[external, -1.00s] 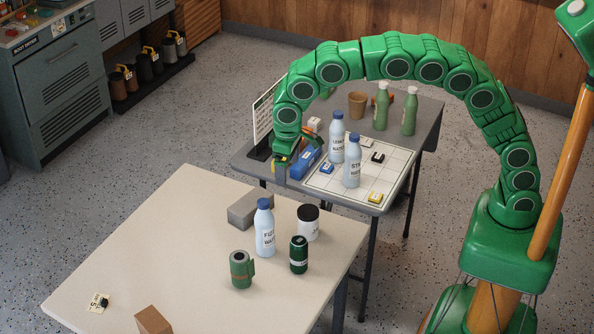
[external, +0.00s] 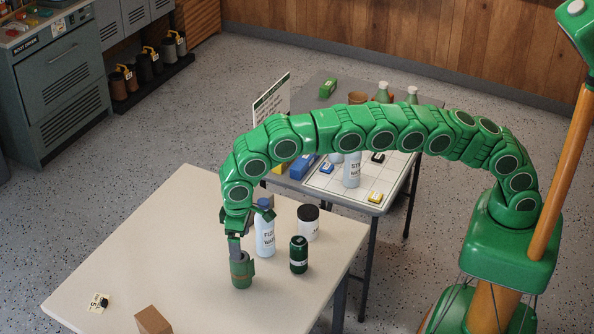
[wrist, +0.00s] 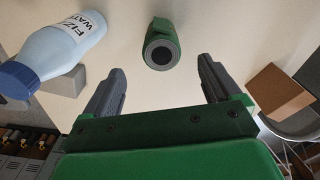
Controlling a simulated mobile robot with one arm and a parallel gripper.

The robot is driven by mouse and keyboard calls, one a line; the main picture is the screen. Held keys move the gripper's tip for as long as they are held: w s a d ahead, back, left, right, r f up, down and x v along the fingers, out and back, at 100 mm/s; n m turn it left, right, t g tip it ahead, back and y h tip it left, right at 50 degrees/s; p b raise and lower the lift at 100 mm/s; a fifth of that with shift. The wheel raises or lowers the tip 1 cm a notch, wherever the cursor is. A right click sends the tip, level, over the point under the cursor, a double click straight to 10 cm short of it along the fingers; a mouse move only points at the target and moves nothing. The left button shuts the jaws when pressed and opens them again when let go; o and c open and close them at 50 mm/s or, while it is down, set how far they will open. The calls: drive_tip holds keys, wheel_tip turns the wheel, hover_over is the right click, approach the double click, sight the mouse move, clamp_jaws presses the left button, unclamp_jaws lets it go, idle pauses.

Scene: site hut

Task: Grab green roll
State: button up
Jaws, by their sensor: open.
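The green roll (external: 242,273) stands upright on the near cream table, with a loose flap at its side. In the wrist view the roll (wrist: 160,30) shows its dark hollow core and sits centred ahead of the fingers. My gripper (external: 237,254) is open, pointing down just above the roll; its fingers partly hide the roll's top in the external view. In the wrist view my gripper (wrist: 159,72) has its two grey fingers wide apart with nothing between them.
A Fizz Water bottle (external: 264,235) stands close behind the roll. A dark green can (external: 299,255) and a black-lidded white jar (external: 308,223) stand to its right. A brown box (external: 152,320) sits front left. The table's left part is mostly clear.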

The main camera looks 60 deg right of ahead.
sight(240, 265)
drive_tip(key=shift+w+a+f+m, duration=0.15)
drive_tip(key=shift+w+a+f, duration=0.05)
drive_tip(key=shift+f, duration=0.5)
drive_tip(key=shift+w+a+f+m, duration=0.15)
drive_tip(key=shift+w+f, duration=0.05)
drive_tip(key=shift+f, duration=0.45)
drive_tip(key=shift+s+d+f, duration=0.1)
drive_tip(key=shift+f, duration=1.85)
drive_tip(key=shift+d+f, duration=0.1)
drive_tip(key=shift+f, duration=1.85)
drive_tip(key=c, duration=1.2)
